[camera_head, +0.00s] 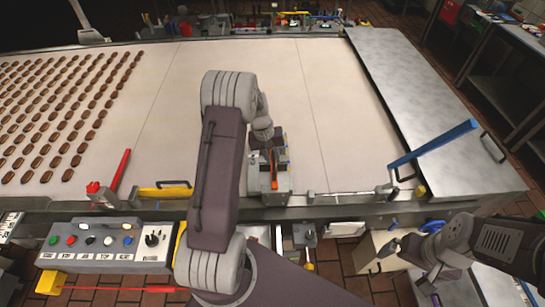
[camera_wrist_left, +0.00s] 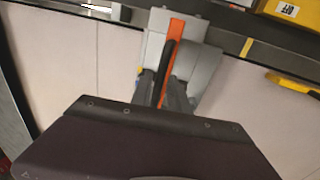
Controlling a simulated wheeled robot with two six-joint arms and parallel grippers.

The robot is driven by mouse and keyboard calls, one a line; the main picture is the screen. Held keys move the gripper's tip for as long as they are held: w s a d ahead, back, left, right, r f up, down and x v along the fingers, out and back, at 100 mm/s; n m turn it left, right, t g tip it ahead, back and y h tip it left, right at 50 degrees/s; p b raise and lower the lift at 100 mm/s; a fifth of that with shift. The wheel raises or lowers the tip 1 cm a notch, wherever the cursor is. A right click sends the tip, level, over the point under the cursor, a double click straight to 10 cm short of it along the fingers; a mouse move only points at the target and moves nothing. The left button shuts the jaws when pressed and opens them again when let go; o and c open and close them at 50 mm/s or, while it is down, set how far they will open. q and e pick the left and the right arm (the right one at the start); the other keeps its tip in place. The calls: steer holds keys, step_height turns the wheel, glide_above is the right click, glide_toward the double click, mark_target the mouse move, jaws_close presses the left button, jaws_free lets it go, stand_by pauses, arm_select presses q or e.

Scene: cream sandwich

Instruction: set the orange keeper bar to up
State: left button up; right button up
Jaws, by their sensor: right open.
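The orange keeper bar (camera_head: 274,170) stands on a small grey block at the front edge of the pale table. In the left wrist view the bar (camera_wrist_left: 174,45) is a long narrow orange strip with a dark strip beside it. My left gripper (camera_wrist_left: 165,92) is right at the bar, its grey fingers around its near end. Whether they touch or grip it is unclear. My right gripper (camera_head: 393,250) is open, low at the right beside a cream box (camera_head: 370,249), away from the bar.
Rows of brown biscuits (camera_head: 65,110) cover the table's left side. A red lever (camera_head: 121,170) and a blue lever (camera_head: 432,144) rise at the front edge. A button panel (camera_head: 105,244) is at lower left. The middle of the tabletop (camera_head: 330,90) is clear.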

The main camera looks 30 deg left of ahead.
arm_select(q)
jaws_close()
steer(key=shift+w, duration=0.1)
stand_by(1.0)
